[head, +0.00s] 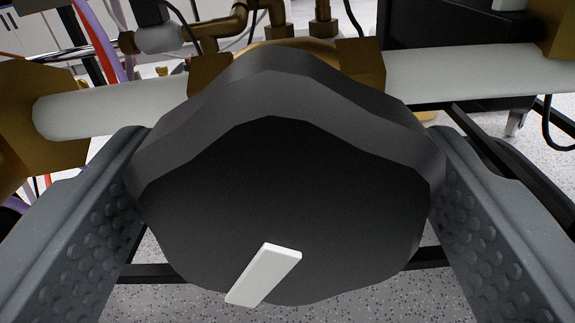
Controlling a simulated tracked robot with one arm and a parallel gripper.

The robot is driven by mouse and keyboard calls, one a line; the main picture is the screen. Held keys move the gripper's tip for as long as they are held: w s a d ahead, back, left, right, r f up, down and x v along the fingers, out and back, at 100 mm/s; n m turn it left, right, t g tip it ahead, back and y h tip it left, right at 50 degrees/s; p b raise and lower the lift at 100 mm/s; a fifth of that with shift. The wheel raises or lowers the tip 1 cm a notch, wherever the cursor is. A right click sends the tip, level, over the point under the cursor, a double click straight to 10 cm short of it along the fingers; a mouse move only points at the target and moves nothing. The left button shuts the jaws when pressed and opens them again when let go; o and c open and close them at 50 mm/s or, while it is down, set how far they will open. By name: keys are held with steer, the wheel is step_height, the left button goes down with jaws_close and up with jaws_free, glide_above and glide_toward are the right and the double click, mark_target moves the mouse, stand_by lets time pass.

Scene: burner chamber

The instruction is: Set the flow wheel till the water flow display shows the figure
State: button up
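The flow wheel (285,190) is a large dark grey, lobed knob that fills the middle of the head view. A white marker bar (264,275) on its face lies low and tilted, its upper end leaning right. My gripper (287,150) has one grey, dimpled finger on each side of the wheel. Both fingertips appear to press against its left and right edges. The water flow display is not in view, so no figure can be read.
A white pipe (470,73) with brass fittings (45,115) runs across behind the wheel. More brass pipes (235,20) and coloured hoses stand behind it. Black frame bars cross below and at right. Speckled floor shows beneath.

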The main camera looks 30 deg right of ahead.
steer(key=c, duration=0.8)
steer(key=shift+o, duration=0.2)
steer(key=n+p, duration=0.3)
steer(key=n, duration=0.1)
steer(key=shift+d+r+n+p, duration=0.1)
steer(key=shift+r+n+p, duration=0.05)
steer(key=shift+n+p, duration=0.2)
steer(key=n+p, duration=0.1)
steer(key=n, duration=0.4)
steer(key=shift+s+n, duration=0.15)
steer(key=shift+n, duration=0.2)
steer(key=shift+p, duration=0.3)
steer(key=o, duration=1)
